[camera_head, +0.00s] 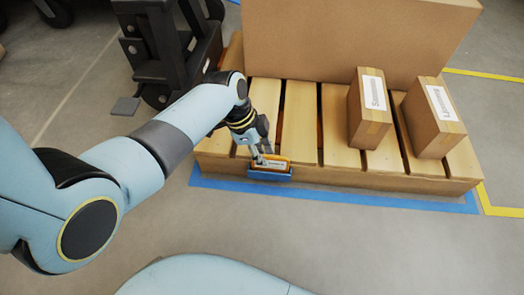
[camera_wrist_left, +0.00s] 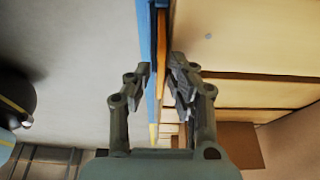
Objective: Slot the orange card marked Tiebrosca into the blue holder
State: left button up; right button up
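The blue holder (camera_head: 268,175) is fixed at the front side of the wooden pallet. The orange card (camera_head: 283,165) stands in it, its upper part showing above the holder's front; its white label is too small to read. My left gripper (camera_head: 262,157) is at the card's top, with one finger in front of its face. In the left wrist view the gripper (camera_wrist_left: 160,80) is open. Its fingers stand apart on either side of the blue holder (camera_wrist_left: 148,40) and the orange edge of the card (camera_wrist_left: 161,45). My right gripper is out of view.
The pallet (camera_head: 300,122) carries two small labelled cartons (camera_head: 369,112) (camera_head: 428,120) at the right and a large cardboard box (camera_head: 340,45) at the back. A dark pallet truck (camera_head: 160,45) stands at the upper left. The floor in front is clear, with blue and yellow tape.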

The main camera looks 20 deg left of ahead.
pick_arm(q)
jog(key=shift+o, duration=1)
jog(key=v, duration=1.2)
jog(key=shift+f, duration=0.1)
